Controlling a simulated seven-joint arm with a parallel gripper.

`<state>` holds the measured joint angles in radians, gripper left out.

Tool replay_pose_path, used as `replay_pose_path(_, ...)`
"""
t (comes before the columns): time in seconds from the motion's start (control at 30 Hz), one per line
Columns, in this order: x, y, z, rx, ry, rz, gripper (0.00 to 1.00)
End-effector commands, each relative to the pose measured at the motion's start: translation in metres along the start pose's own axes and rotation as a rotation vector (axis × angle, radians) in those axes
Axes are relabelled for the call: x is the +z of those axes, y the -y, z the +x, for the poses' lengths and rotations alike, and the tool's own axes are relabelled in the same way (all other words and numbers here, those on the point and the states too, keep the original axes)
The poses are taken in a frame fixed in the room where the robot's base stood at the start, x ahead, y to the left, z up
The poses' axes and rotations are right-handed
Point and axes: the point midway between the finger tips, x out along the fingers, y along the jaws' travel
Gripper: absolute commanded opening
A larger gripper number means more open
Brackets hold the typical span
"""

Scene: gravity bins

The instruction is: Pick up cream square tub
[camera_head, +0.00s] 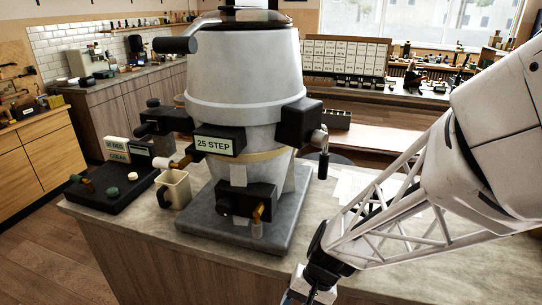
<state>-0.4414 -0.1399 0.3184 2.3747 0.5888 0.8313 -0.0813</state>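A cream, square-sided tub (180,187) stands upright on the grey counter, left of the large machine's base. It has a dark handle on its left side and its top is open. The spout of a black valve block is close to its rim; I cannot tell if they touch. My gripper (308,296) is at the bottom edge, in front of the counter and to the right of the tub, well apart from it. Its fingertips are cut off by the frame, so its opening is not clear.
A large grey machine (245,75) labelled "25 STEP" stands on a slab (235,228) beside the tub. Black blocks and levers jut from it. A black panel with knobs (108,190) lies left of the tub. The counter (330,210) right of the slab looks mostly clear.

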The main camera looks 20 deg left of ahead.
Motion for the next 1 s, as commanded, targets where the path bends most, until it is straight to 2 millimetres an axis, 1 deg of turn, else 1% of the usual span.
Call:
replay_pose_path(0.03, -0.001, 0.006, 0.015, -0.001, 0.025, 0.004, 0.6)
replay_pose_path(0.23, -0.004, 0.027, 0.068, -0.003, 0.097, 0.01, 0.6)
replay_pose_path(0.37, -0.006, 0.04, 0.103, 0.029, 0.132, -0.047, 0.6)
replay_pose_path(0.67, -0.015, 0.064, 0.174, 0.165, 0.18, -0.354, 0.6)
replay_pose_path(1.0, -0.017, 0.087, 0.261, 0.304, 0.248, -0.74, 0.6)
